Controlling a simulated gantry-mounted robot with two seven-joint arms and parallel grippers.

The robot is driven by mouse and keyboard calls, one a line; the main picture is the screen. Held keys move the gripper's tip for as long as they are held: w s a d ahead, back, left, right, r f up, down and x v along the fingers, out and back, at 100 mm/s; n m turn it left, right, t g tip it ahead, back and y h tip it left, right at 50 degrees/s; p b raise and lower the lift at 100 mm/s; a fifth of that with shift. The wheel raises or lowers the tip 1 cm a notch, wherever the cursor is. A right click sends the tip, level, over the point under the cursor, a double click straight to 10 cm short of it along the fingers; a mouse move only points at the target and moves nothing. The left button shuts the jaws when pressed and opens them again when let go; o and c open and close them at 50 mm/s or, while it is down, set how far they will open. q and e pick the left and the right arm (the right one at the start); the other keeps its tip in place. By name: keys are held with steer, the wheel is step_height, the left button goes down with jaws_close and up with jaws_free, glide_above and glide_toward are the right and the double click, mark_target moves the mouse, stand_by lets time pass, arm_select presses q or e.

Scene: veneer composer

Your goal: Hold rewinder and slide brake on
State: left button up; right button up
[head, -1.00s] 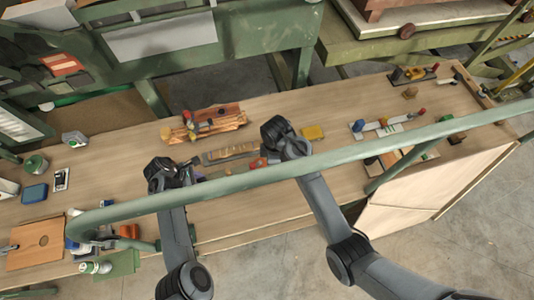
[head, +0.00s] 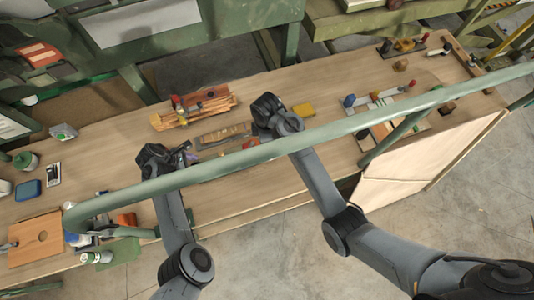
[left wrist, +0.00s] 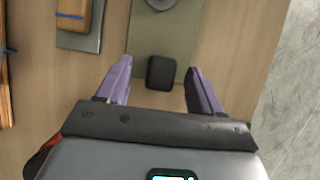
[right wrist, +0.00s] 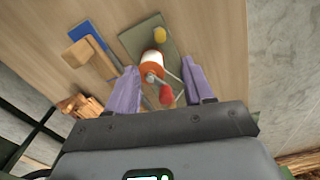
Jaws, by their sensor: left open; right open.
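The rewinder shows in the right wrist view as a white and orange roll (right wrist: 153,62) with a metal crank and a red knob (right wrist: 166,95), on a grey-green plate (right wrist: 134,38). A yellow knob (right wrist: 160,34) stands on that plate. My right gripper (right wrist: 158,68) is open, its fingers to either side of the roll and crank; contact cannot be told. My left gripper (left wrist: 157,70) is open over a grey-green plate (left wrist: 165,32). A black block (left wrist: 161,73) sits between its fingers, not gripped; whether it is the brake cannot be told. In the head view, the rail and grippers hide much of this.
A green rail (head: 340,130) crosses in front of both arms. A wooden stack with coloured pieces (head: 195,107) lies behind the grippers. A yellow block (head: 303,110) lies to the right. A wooden-headed tool (right wrist: 82,53) and a blue strip (right wrist: 86,35) lie beside the rewinder's plate.

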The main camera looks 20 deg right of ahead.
arm_select(q)
steer(key=v, duration=1.2)
steer(key=shift+s, duration=0.15)
